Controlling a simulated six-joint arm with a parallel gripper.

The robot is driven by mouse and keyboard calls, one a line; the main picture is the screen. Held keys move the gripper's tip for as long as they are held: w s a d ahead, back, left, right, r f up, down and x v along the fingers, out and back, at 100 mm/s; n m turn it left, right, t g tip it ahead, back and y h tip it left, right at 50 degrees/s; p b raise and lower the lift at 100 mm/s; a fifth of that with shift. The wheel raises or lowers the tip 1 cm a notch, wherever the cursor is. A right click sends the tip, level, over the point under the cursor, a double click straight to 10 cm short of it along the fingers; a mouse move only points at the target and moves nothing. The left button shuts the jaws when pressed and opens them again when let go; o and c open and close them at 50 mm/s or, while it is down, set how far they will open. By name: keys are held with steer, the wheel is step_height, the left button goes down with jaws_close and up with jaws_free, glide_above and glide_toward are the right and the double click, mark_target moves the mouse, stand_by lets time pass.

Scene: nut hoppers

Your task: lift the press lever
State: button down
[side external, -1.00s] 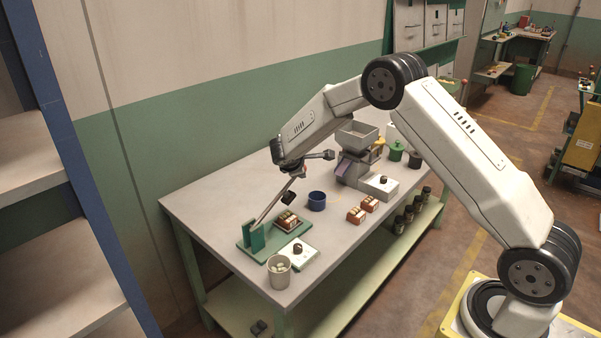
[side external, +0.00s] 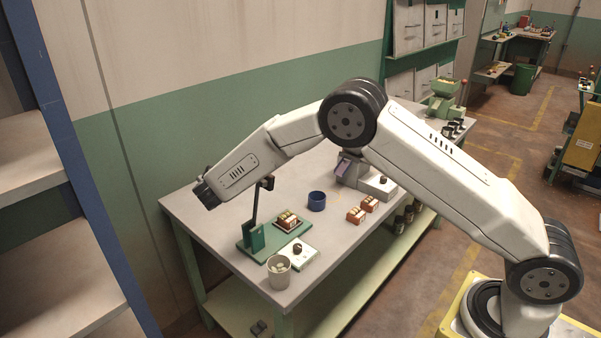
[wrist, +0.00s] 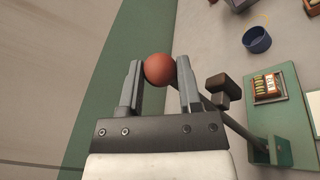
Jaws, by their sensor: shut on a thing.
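The press has a green base and post (side external: 255,236), with a dark lever (side external: 256,206) standing nearly upright from the post. A dark block (side external: 267,182) is attached near the lever's upper part. In the wrist view, the lever (wrist: 226,118) runs from the green post (wrist: 290,150) up to a round red knob (wrist: 158,69). My gripper (wrist: 159,72) is shut on this knob, one finger on each side. In the side view my wrist hides the knob and the fingers. A small box with a brown-and-cream top (side external: 288,221) sits on the press base, clear of the block.
A white button box (side external: 300,254) and a pale cup (side external: 279,272) stand in front of the press. A blue bowl (side external: 317,200) and two small boxes (side external: 356,215) stand to its right. The wall is close behind the bench.

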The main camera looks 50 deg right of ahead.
steer(key=a, duration=0.3)
steer(key=shift+w+a, duration=0.1)
steer(key=shift+a, duration=0.2)
steer(key=shift+f, duration=0.15)
steer(key=shift+c, duration=1.5)
jaws_free()
steer(key=shift+d, duration=0.1)
steer(key=v, duration=0.8)
steer(key=shift+d, duration=0.15)
